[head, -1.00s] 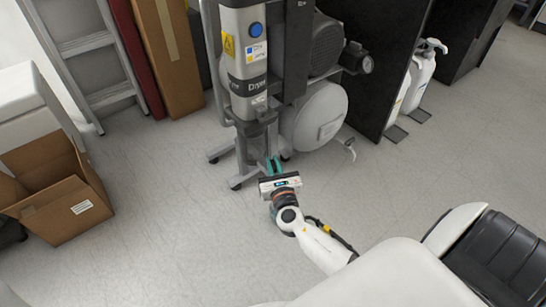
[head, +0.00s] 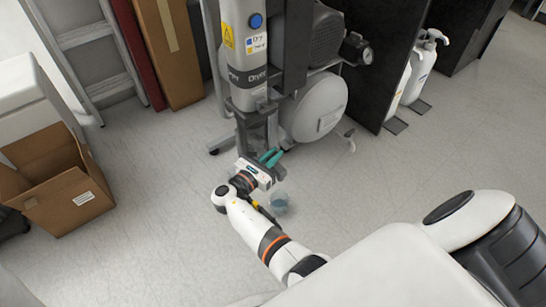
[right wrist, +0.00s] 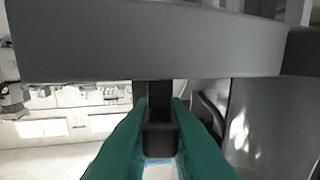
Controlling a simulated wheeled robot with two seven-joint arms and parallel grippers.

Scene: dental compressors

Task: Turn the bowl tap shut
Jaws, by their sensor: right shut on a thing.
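The grey dryer column (head: 246,90) stands upright at the middle of the head view, with a darker bowl-like part (head: 256,132) below it. My right gripper (head: 271,157), with teal fingers, is just under that part. In the right wrist view, the fingers (right wrist: 160,108) are shut on a black tap handle (right wrist: 160,134) that hangs below a wide grey body (right wrist: 150,42). In the head view the gripper hides the tap. My left gripper is not in view.
A white round tank (head: 318,108) stands right of the column. An open cardboard box (head: 60,190) sits at left. The floor between is clear.

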